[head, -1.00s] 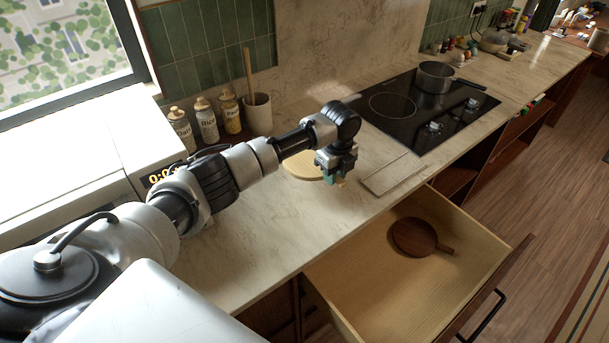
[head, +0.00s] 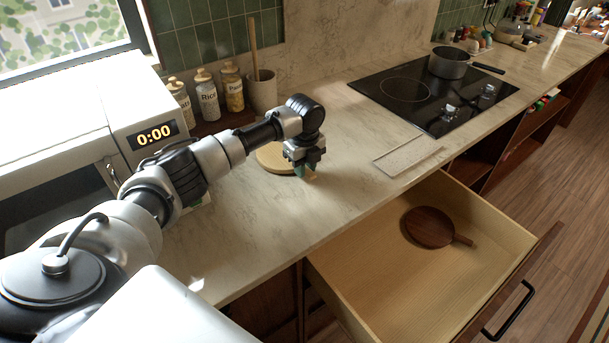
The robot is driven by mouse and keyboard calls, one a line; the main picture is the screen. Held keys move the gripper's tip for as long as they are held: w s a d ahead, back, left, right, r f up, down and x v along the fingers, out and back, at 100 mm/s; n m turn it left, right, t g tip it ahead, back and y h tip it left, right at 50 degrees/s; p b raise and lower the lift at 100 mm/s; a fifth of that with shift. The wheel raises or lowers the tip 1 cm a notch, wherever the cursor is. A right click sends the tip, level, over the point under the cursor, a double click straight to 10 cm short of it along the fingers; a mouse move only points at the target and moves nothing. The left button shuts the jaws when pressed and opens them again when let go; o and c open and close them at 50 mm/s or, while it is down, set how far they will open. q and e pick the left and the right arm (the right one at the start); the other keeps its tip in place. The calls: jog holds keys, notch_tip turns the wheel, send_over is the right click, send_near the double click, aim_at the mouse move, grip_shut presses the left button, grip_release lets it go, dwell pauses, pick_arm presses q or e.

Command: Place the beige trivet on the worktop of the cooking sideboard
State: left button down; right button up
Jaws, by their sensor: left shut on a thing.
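The beige trivet (head: 273,158) is a round, pale disc, partly hidden behind my left gripper. It is over the marble worktop (head: 335,125), left of the cooktop. I cannot tell whether it touches the surface. My left gripper (head: 306,172) points down at the trivet's near right side and is shut on it; a small beige end shows at the fingertips. My right gripper is not in view.
An open drawer (head: 375,255) below the worktop holds a dark brown round board with a handle (head: 430,227). A black cooktop (head: 420,95) carries a pot (head: 449,66). Jars (head: 207,97), a utensil crock (head: 263,92) and a microwave (head: 151,135) stand left. Worktop before the trivet is clear.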

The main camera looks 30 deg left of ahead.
pick_arm(q)
jog(key=shift+f, duration=0.1)
jog(key=shift+f, duration=0.15)
jog(key=c, duration=1)
grip_release()
jog(key=shift+o, duration=0.2)
jog(key=shift+r, duration=0.25)
notch_tip(320, 180, up, 12)
jog(key=p, duration=1.2)
jog(key=shift+f, duration=0.15)
